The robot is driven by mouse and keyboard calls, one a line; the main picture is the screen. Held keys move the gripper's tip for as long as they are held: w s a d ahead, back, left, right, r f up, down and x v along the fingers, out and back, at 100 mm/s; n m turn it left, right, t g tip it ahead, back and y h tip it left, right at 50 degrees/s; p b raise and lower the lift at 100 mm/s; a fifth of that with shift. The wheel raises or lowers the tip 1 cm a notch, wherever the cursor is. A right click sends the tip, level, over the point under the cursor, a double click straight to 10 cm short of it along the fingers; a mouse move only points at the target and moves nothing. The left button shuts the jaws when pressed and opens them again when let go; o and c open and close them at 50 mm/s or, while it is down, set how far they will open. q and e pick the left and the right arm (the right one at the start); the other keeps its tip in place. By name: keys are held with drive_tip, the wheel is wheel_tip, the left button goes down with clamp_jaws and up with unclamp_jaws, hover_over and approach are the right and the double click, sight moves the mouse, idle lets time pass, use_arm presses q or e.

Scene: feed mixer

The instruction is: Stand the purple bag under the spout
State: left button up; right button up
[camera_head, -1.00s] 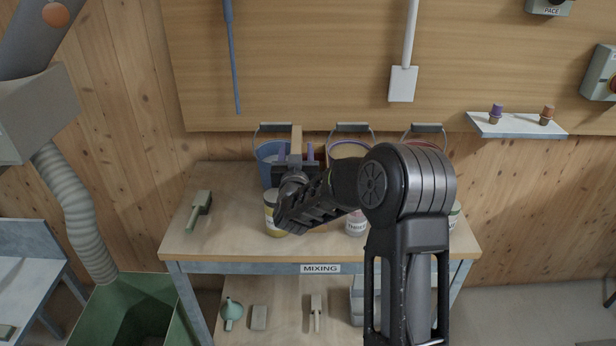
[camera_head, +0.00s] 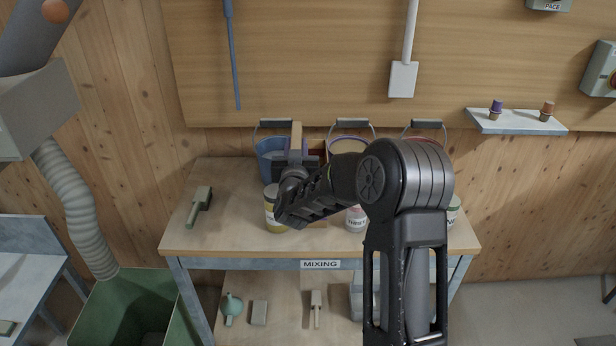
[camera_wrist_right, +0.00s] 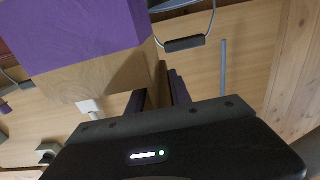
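The purple bag shows large in the right wrist view as a tan body with a broad purple band (camera_wrist_right: 80,35). In the head view only its narrow tan top (camera_head: 296,138) stands out, above the mixing bench; my wrist hides most of the rest. My right gripper (camera_head: 295,160) is at this top, with one finger on each side. In the right wrist view the fingers (camera_wrist_right: 157,95) are close together around the tan strip and appear shut on it. The spout, a grey ribbed hose (camera_head: 78,205), hangs at the left. My left gripper is not in view.
A green bin (camera_head: 95,310) stands below the hose. A small shelf (camera_head: 515,123) is on the right wall. The bench's left part is mostly clear.

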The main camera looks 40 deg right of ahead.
clamp_jaws()
idle(0.4)
wheel_tip(320, 180, up, 10)
drive_tip(key=shift+r+b, duration=0.1)
drive_tip(key=shift+b, duration=0.5)
idle(0.3)
